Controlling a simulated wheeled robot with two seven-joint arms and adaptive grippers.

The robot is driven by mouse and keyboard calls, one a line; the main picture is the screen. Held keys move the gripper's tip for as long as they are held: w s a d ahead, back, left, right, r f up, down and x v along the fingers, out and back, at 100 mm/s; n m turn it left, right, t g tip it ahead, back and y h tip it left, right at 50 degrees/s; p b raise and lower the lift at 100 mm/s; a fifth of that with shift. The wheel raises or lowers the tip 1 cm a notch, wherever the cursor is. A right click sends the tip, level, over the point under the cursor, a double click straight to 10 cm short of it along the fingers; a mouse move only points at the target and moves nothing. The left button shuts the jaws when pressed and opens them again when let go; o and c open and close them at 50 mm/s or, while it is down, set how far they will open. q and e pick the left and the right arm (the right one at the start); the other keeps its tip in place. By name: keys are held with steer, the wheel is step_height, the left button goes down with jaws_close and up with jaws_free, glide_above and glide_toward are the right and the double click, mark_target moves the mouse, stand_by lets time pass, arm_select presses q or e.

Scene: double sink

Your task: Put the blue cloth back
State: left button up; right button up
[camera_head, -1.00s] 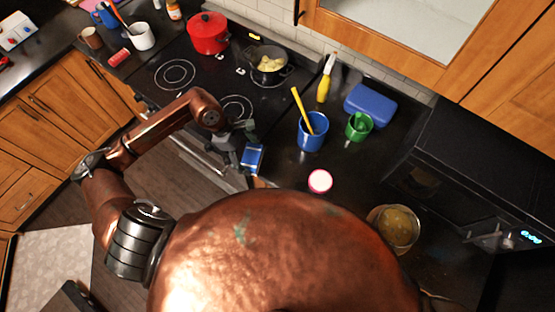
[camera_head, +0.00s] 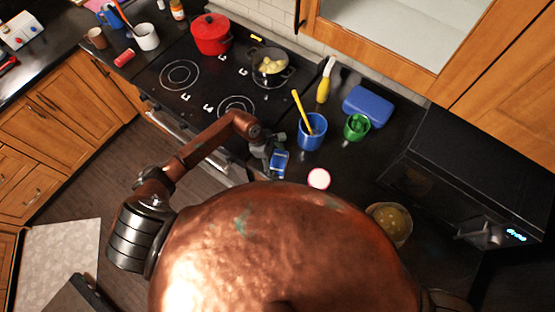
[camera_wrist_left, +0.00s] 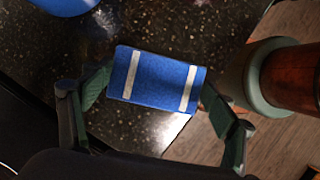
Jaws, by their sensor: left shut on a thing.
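The blue cloth (camera_head: 279,162) is a small folded rectangle. In the left wrist view the cloth (camera_wrist_left: 156,80) shows two white stripes and sits between the green fingers of my left gripper (camera_wrist_left: 158,92), which is shut on it. In the head view my left gripper (camera_head: 272,152) is near the counter's front edge, right of the stove and below the blue cup. The wrist view shows the dark speckled counter under the cloth; the gap between them is hard to judge. My right gripper is not seen.
A blue cup (camera_head: 312,132) with a yellow-handled tool, a green cup (camera_head: 356,127) and a pink-rimmed white round item (camera_head: 319,178) stand close by. A blue box (camera_head: 369,106) is behind. The stove (camera_head: 190,82) holds a red pot (camera_head: 211,35). A bowl (camera_head: 389,224) is at right.

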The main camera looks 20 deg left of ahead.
arm_select(q)
steer(key=shift+f, duration=0.15)
steer(key=o, duration=0.7)
steer(key=shift+f, duration=0.1)
steer(key=shift+c, duration=0.2)
steer(key=o, duration=0.4)
steer(key=shift+o, duration=0.2)
steer(key=shift+w+a+r, duration=0.1)
steer(key=shift+r, duration=0.3)
steer(key=b+v, duration=0.3)
steer(key=v, duration=0.8)
steer(key=shift+r+b, duration=0.3)
steer(key=shift+b, duration=0.05)
